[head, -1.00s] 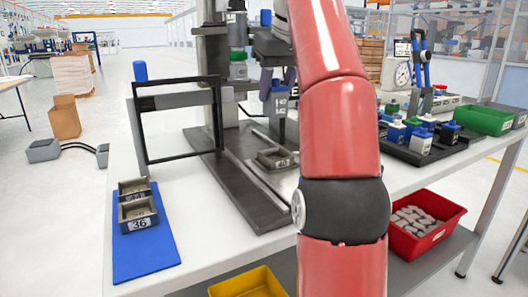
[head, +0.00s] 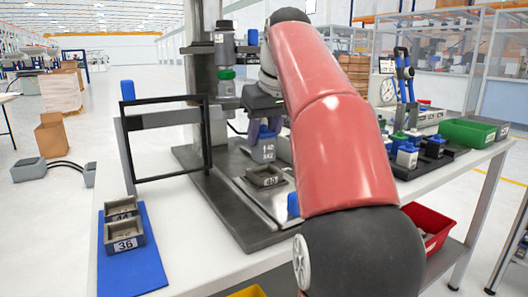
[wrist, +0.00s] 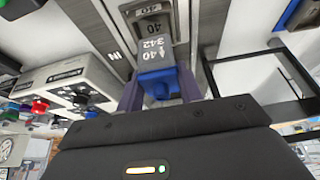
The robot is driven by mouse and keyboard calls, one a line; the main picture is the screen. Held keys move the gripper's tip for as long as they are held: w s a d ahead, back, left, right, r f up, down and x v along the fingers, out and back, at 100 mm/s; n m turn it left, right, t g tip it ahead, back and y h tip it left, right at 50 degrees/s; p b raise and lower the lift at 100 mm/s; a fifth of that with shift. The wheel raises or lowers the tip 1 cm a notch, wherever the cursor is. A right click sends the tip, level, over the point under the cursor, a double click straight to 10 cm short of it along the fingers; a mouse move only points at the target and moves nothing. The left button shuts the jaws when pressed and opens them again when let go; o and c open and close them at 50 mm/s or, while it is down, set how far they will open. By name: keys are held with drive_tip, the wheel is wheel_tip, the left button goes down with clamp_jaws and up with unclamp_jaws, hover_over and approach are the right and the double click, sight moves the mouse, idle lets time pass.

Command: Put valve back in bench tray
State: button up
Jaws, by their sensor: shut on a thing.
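The valve (head: 263,150) is a grey block with a blue top and a white label with 40 on it. My gripper (head: 267,129) is shut on its blue top, with purple fingers on either side, also in the wrist view (wrist: 160,88). The valve (wrist: 158,60) hangs upright just above a small grey tray marked 40 (head: 265,180), on the press base. The tray also shows in the wrist view (wrist: 153,8). I cannot tell whether they touch. A black bench tray (head: 412,172) at the right holds several blue- and green-topped valves, partly hidden by my arm.
The press column (head: 200,85) and a black frame (head: 165,177) stand close left of the valve. A blue mat (head: 135,272) with two grey trays lies at the left. Green (head: 466,133) and red (head: 428,228) bins are at the right. Bare white bench surrounds the mat.

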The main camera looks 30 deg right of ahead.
sight(264, 152)
drive_tip(key=shift+f+b, duration=0.3)
drive_tip(key=shift+f, duration=1.55)
drive_tip(key=shift+f, duration=0.15)
drive_tip(key=o, duration=1)
